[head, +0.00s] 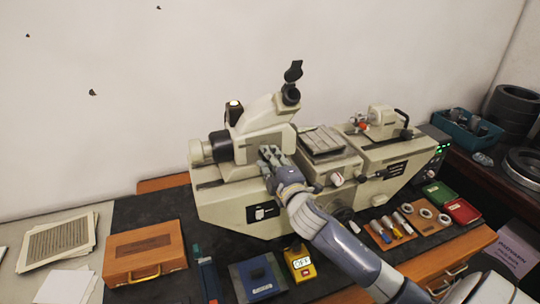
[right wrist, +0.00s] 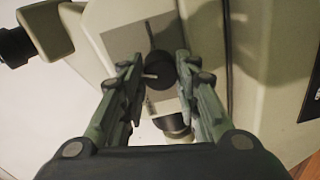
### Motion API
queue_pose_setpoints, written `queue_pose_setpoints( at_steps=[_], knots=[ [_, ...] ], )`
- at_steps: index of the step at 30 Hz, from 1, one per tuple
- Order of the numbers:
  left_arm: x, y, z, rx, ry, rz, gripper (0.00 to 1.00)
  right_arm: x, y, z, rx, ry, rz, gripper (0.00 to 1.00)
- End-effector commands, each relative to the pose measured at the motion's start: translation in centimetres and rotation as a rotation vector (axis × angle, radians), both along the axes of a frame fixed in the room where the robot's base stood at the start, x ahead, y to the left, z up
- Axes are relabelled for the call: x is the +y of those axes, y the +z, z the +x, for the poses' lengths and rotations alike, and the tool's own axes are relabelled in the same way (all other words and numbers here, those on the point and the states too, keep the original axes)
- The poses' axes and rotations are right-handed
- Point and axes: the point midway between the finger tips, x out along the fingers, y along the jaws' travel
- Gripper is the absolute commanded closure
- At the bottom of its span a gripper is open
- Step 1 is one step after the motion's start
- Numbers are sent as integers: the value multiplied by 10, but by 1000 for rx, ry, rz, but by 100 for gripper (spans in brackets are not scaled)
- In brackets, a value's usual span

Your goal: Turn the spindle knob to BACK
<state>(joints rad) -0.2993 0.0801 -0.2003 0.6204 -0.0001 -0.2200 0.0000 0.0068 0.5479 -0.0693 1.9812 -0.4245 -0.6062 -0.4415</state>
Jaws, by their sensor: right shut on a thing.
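The spindle knob (right wrist: 166,66) is a small round black knob with a pale pointer mark, on a grey plate on the cream measuring machine (head: 215,200). In the right wrist view the pointer lies toward the left; no BACK label can be read. My right gripper (right wrist: 158,82) has its fingers on both sides of the knob and is shut on it. In the head view my right gripper (head: 270,153) reaches the front of the machine below the eyepiece head and hides the knob. My left gripper is not in view.
A wooden case (head: 146,251), a blue box (head: 259,279) and a yellow gauge (head: 300,264) stand in front of the machine. A board of small parts (head: 403,229), green box (head: 438,193) and red box (head: 463,210) lie right. A blue bin (head: 466,131) stands far right.

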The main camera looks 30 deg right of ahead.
Motion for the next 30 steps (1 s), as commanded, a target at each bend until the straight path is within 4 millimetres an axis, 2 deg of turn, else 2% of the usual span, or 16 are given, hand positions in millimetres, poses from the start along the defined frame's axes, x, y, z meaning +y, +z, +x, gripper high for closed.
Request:
queue_pose_setpoints(
  at_steps=[6,15,30],
  knots=[
    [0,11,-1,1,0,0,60,0,3,0,41,0,-175,94],
    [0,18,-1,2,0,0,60,0,2,0,80,0,-337,94],
    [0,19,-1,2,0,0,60,0,1,0,94,-1,-402,94]
  ],
)
